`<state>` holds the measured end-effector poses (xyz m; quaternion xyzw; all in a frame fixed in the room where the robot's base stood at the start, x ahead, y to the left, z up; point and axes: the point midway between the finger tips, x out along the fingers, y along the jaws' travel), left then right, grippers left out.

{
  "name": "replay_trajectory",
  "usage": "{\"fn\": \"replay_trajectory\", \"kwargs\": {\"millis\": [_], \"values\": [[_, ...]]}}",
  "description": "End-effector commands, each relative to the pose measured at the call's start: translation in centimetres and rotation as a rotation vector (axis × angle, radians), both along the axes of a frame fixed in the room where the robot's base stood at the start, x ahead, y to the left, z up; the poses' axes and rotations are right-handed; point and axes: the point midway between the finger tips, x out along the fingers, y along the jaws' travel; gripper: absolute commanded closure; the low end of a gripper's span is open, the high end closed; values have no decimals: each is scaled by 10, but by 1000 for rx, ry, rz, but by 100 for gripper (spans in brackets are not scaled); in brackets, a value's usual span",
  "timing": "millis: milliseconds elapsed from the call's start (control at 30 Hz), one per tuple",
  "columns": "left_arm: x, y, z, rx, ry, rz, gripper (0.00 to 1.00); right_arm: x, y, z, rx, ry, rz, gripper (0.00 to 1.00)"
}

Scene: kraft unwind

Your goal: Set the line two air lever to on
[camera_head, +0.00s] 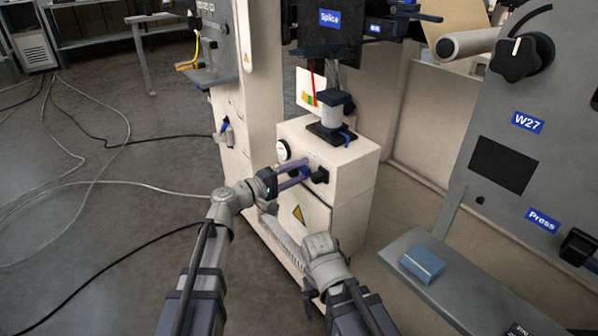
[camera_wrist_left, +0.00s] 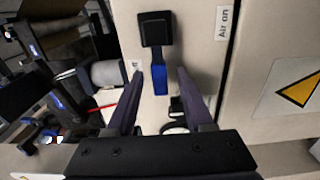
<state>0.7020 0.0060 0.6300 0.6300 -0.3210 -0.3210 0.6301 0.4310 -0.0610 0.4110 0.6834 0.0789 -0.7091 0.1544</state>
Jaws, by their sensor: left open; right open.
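The air lever has a black pivot (camera_head: 320,176) on the front of a cream cabinet (camera_head: 345,160). In the left wrist view its blue handle (camera_wrist_left: 160,80) runs down from the black pivot (camera_wrist_left: 155,28), and an "Air on" label (camera_wrist_left: 227,22) is to the pivot's right. My left gripper (camera_head: 293,178) is open in front of the cabinet. In the wrist view its two dark fingers (camera_wrist_left: 160,98) stand either side of the handle's end, with gaps showing. My right gripper (camera_head: 268,210) is lower, near the cabinet's lower front; its fingers are hard to make out.
A round gauge (camera_head: 283,150) is on the cabinet left of the lever, and a warning triangle (camera_head: 298,214) is below. A grey Press panel (camera_head: 525,160) and a shelf with a blue block (camera_head: 423,263) are at the right. Cables (camera_head: 95,170) lie on the open floor at left.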

Motion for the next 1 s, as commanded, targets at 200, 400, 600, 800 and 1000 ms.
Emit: {"fn": "replay_trajectory", "kwargs": {"millis": [200, 400, 600, 800, 1000], "values": [[0, 0, 0, 0, 0, 0, 67, 0, 0, 0, 0, 0, 0, 8], [0, 0, 0, 0, 0, 0, 89, 0, 0, 0, 0, 0, 0, 8], [0, 0, 0, 0, 0, 0, 100, 0, 0, 0, 0, 0, 0, 8], [0, 0, 0, 0, 0, 0, 100, 0, 0, 0, 0, 0, 0, 8], [0, 1, 0, 1, -1, 0, 100, 0, 0, 0, 0, 0, 0, 8]]}}
